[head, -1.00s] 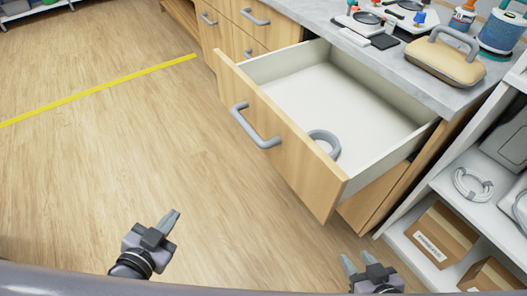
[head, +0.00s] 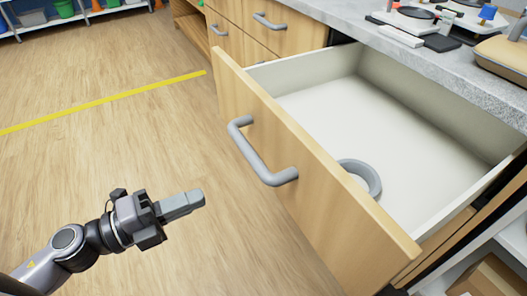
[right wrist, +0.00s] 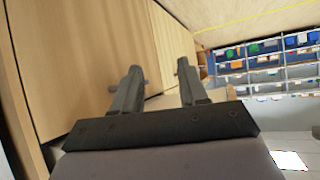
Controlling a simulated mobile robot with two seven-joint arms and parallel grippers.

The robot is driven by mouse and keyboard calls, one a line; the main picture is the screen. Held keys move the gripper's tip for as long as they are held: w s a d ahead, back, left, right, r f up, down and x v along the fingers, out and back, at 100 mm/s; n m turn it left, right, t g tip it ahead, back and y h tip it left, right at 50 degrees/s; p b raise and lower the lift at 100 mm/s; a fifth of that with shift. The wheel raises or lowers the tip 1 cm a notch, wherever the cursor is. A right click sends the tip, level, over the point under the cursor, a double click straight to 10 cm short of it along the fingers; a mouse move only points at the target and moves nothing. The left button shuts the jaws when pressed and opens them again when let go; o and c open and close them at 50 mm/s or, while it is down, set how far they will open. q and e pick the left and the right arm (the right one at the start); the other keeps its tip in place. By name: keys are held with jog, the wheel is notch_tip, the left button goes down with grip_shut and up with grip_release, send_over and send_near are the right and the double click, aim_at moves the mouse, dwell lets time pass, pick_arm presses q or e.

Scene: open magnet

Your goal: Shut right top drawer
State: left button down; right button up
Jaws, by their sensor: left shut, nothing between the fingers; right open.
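The right top drawer (head: 290,165) is pulled far out from under the grey counter, with a wooden front and a grey bar handle (head: 258,157). A grey ring (head: 361,177) lies inside it near the front panel. My left gripper (head: 200,196) is shut and empty, in front of the drawer and left of the handle, apart from it. My right gripper (right wrist: 158,78) shows only in the right wrist view, open, with wooden cabinet fronts beyond its fingers. Nothing is between its fingers.
The counter (head: 440,65) above the drawer bears several tools and a tan case (head: 505,55). Other closed drawers stand further back, left of the open one. White shelving is at the lower right. The wooden floor (head: 110,150) with a yellow line is clear on the left.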

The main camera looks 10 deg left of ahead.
pick_arm(q)
jog(key=p, duration=0.2)
send_near(274, 165)
jog(key=x, duration=0.5)
jog(key=shift+w+d, duration=0.15)
jog(key=shift+d, duration=0.15)
jog(key=shift+w+d, duration=0.3)
jog(key=shift+d, duration=0.15)
pick_arm(e)
jog(key=shift+s+d+f+m+g+h, duration=0.3)
jog(key=shift+s+d+f+g, duration=0.15)
jog(key=shift+s+d, duration=0.35)
jog(key=shift+w+r, duration=0.1)
jog(key=shift+w, duration=0.05)
pick_arm(q)
jog(key=shift+w, duration=0.1)
